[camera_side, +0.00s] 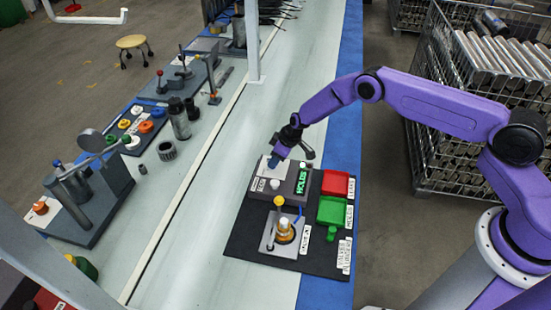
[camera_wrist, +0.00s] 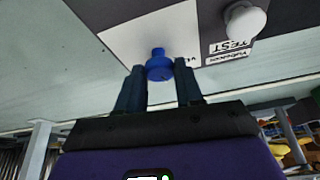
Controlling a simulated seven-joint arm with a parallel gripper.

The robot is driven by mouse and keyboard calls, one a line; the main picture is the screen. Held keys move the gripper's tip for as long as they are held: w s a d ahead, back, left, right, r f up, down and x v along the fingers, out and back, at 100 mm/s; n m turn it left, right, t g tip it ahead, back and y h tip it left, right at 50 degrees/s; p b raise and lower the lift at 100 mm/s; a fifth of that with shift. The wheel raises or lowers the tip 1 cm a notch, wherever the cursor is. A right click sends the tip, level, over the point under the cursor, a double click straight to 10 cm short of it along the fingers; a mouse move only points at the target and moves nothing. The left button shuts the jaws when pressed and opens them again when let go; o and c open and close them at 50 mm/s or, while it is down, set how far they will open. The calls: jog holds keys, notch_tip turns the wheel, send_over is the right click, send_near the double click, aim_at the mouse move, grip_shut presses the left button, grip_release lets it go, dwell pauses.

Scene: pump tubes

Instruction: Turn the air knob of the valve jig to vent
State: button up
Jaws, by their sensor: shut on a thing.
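The valve jig (camera_side: 262,184) is a dark grey box with a white plate on top, standing on a black mat. In the wrist view a blue knob (camera_wrist: 159,66) sticks out of the jig's white plate (camera_wrist: 150,38), and a partly hidden label starting with "V" is beside it. My gripper (camera_wrist: 160,82) is shut on the blue knob, one dark finger on each side. In the side view my gripper (camera_side: 275,160) is at the jig's far edge and hides most of the knob.
A green display (camera_side: 302,182) reads HOLDS. A red tray (camera_side: 336,183) and a green tray (camera_side: 332,211) lie to the right. A fixture with an amber part (camera_side: 285,231) stands in front. A white knob (camera_wrist: 245,21) near a TEST label is beside the blue one.

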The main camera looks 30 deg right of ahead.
jog(key=n+g, duration=0.1)
jog(key=n, duration=0.2)
jog(key=n+y, duration=0.1)
jog(key=n, duration=0.1)
jog(key=shift+w+d+n+g, duration=0.1)
jog(key=shift+n+g, duration=0.3)
jog(key=shift+n, duration=0.3)
jog(key=o, duration=1)
jog(key=shift+d+r, duration=0.1)
jog(key=shift+d+r, duration=0.1)
jog(key=shift+r, duration=0.15)
jog(key=v, duration=1.6)
jog(key=shift+d+r, duration=0.2)
jog(key=shift+d, duration=0.15)
